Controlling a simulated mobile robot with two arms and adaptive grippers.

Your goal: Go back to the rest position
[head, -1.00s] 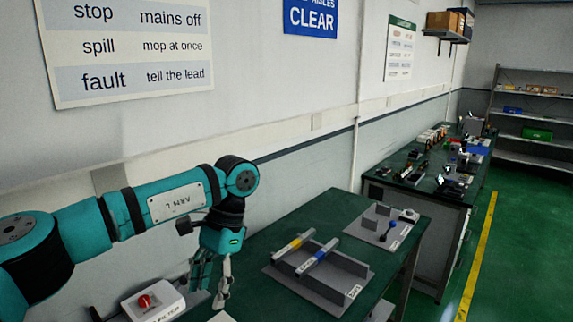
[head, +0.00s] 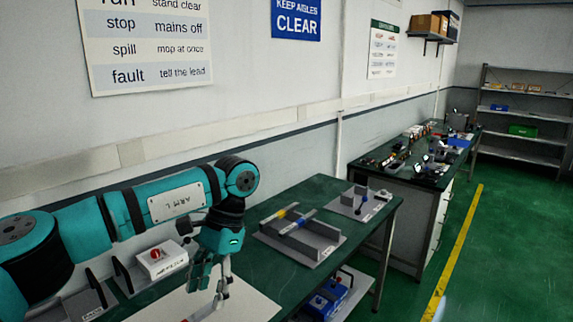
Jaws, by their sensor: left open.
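My left arm comes in from the left in the head view, with a teal gripper (head: 208,285) pointing down at its end. The gripper is open and I see nothing between its fingers. It hangs in front of a pale board (head: 248,304) at the near part of the green bench (head: 312,187); its exact height above the board cannot be told. My right gripper is not in view.
A grey fixture (head: 318,246) with yellow- and blue-marked bars and a smaller grey plate (head: 346,205) stand on the bench. A white box with a red button (head: 160,262) is behind my arm. A cluttered second bench (head: 385,171) stands beyond. Green floor lies open at right.

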